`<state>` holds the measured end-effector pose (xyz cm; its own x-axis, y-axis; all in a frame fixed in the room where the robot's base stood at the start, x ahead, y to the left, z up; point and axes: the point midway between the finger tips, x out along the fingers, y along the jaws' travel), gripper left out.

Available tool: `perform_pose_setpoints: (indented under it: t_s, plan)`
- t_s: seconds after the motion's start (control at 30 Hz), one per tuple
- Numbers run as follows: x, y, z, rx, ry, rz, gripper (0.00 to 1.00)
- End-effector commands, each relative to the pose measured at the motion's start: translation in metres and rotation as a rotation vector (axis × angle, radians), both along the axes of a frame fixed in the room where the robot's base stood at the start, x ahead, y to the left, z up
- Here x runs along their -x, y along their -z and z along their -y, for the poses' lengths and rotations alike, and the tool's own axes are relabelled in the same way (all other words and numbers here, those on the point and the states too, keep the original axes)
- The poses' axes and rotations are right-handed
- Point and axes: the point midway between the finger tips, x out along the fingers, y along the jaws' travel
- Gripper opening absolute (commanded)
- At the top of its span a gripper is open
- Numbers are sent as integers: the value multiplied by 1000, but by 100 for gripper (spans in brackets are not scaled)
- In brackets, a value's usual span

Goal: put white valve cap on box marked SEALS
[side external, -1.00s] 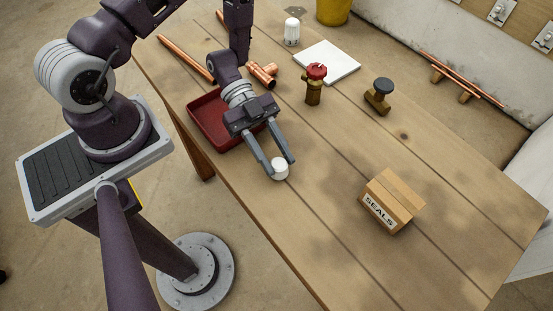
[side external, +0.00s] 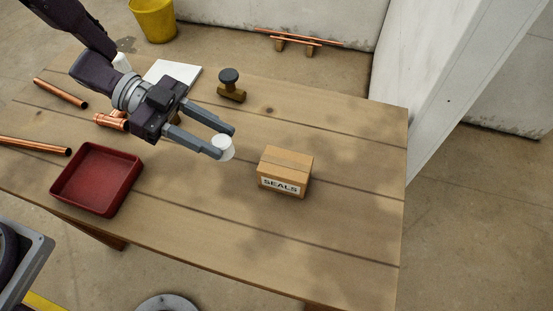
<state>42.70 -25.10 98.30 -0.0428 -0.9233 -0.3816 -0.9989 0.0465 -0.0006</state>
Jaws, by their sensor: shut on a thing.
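The white valve cap (side external: 226,150) is a small white cylinder held at the fingertips of my gripper (side external: 224,142). My gripper is shut on it and holds it to the left of the box marked SEALS (side external: 288,163), apart from it. The cap appears to be above the table. The box is a small closed brown carton with a white SEALS label on its front face. It stands on the wooden table.
A red tray (side external: 134,181) lies at the table's left, with copper pipes (side external: 60,93) beyond it. A brass valve with a dark knob (side external: 230,86) and a white tile (side external: 182,70) stand behind my gripper. The table (side external: 350,215) right of the box is clear.

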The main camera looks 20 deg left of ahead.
Motion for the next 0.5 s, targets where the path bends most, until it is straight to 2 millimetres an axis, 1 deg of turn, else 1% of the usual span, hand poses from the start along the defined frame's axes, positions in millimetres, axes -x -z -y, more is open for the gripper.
perform_pose_setpoints:
  t_s: [0.03,0.1,0.2,0.3,0.37,0.5]
  plan:
    - [-10,-11,24,3,0,10,0]
    - [-21,-26,54,3,-14,10,0]
    - [-29,-45,87,1,-31,7,0]
    - [-32,-56,105,0,-41,2,0]
    - [-33,-52,109,-1,-44,-2,0]
    - [-33,-18,110,-2,-47,-8,0]
